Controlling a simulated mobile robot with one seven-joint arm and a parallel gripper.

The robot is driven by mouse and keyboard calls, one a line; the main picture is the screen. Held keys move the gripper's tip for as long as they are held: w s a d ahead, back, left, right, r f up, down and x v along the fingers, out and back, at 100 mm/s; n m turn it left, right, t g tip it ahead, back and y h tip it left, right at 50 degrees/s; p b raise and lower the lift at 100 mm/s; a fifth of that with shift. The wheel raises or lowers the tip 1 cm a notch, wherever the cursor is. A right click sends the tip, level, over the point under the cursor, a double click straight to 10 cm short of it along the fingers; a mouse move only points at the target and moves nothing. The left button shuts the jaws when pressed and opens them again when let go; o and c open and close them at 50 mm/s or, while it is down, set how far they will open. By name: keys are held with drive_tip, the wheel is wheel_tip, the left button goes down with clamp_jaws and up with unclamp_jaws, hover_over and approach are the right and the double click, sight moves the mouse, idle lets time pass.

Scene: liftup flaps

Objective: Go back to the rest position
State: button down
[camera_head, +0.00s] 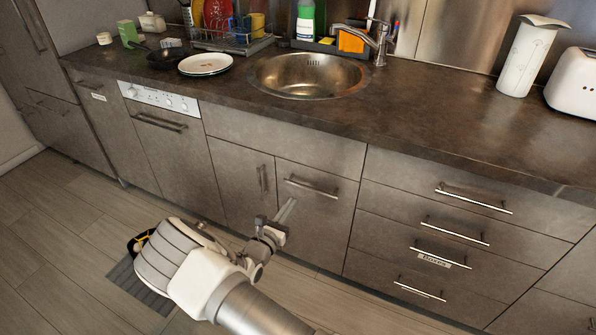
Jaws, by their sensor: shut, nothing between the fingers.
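My gripper (291,204) is low in front of the kitchen cabinets, right of the middle of my arm. Its thin fingers are together and hold nothing. In the picture the fingertips lie just below the horizontal handle (313,187) of the cabinet door (325,222) under the sink. A gap shows between the tips and that handle, but the depth between them is hard to judge. The door looks closed. My arm reaches in from the bottom of the view and covers part of the floor and the lower cabinet fronts.
A narrow door with a vertical handle (262,178) is on the left, then a dishwasher (165,140). Several drawers (455,215) are on the right, all closed. The counter (430,125) overhangs above, with a sink (309,77). Wooden floor (55,240) is free on the left.

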drive_tip(key=d+r+m+g+h, duration=0.4)
drive_tip(key=d+r+m, duration=0.3)
drive_tip(key=d, duration=0.1)
drive_tip(key=s+d+r+m+g+y, duration=0.3)
drive_tip(key=s+d+r+m+g, duration=0.8)
drive_tip(key=s+d+r+m, duration=0.4)
drive_tip(key=s+a+r+m+t+y, duration=0.2)
drive_tip(key=s+r+m+y, duration=0.3)
drive_tip(key=s, duration=0.4)
drive_tip(key=s+a+r+m+t+y, duration=0.1)
drive_tip(key=s+r+m+t+y, duration=0.15)
drive_tip(key=s+r+m, duration=0.45)
wheel_tip(320, 180, up, 17)
drive_tip(key=s+n+p, duration=0.1)
drive_tip(key=n+p, duration=0.1)
drive_tip(key=p, duration=1.6)
drive_tip(key=shift+a+n, duration=0.2)
drive_tip(key=shift+n, duration=0.1)
drive_tip(key=shift+s+r+g+y, duration=0.1)
drive_tip(key=shift+g+y, duration=0.15)
